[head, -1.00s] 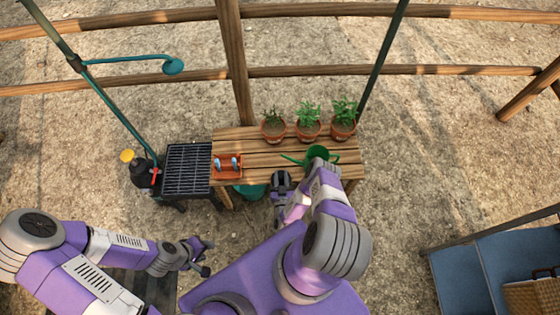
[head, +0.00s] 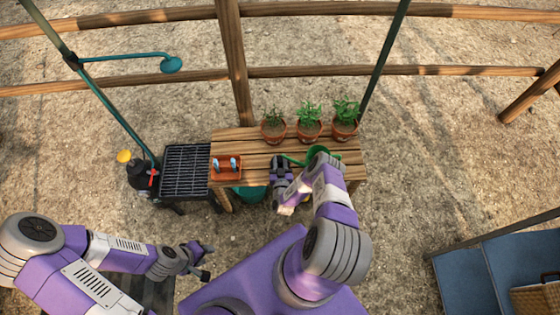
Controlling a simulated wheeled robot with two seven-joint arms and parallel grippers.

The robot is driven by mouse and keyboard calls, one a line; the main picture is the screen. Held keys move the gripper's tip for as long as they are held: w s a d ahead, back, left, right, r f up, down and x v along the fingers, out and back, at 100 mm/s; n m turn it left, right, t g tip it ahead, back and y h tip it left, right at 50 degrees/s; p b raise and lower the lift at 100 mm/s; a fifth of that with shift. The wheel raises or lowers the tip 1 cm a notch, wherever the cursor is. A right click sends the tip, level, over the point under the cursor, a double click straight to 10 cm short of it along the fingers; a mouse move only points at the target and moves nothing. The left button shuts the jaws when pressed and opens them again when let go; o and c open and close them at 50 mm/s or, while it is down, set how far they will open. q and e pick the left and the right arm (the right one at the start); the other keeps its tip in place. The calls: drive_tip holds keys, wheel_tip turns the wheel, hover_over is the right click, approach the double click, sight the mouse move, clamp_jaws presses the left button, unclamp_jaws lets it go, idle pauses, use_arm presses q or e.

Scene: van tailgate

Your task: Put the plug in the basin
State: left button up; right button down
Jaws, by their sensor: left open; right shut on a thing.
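My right gripper (head: 280,162) is over the front part of the wooden table, left of a green watering can (head: 318,154) that my arm partly covers. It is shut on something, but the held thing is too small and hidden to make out. I cannot pick out the plug. No basin is clearly recognisable; a round teal vessel (head: 250,194) shows partly under the table's front edge, and I cannot tell if it is the basin. My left gripper (head: 208,263) is open and empty, low at the left, apart from the table.
The wooden table (head: 245,142) carries three potted plants (head: 309,127) at the back and an orange tray (head: 226,178) with blue-handled items at the left. A black grated stand (head: 186,170) and a dark sprayer (head: 140,174) stand left. A green post rises there.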

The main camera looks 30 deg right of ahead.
drive_tip(key=shift+f, duration=0.15)
drive_tip(key=c, duration=0.8)
unclamp_jaws()
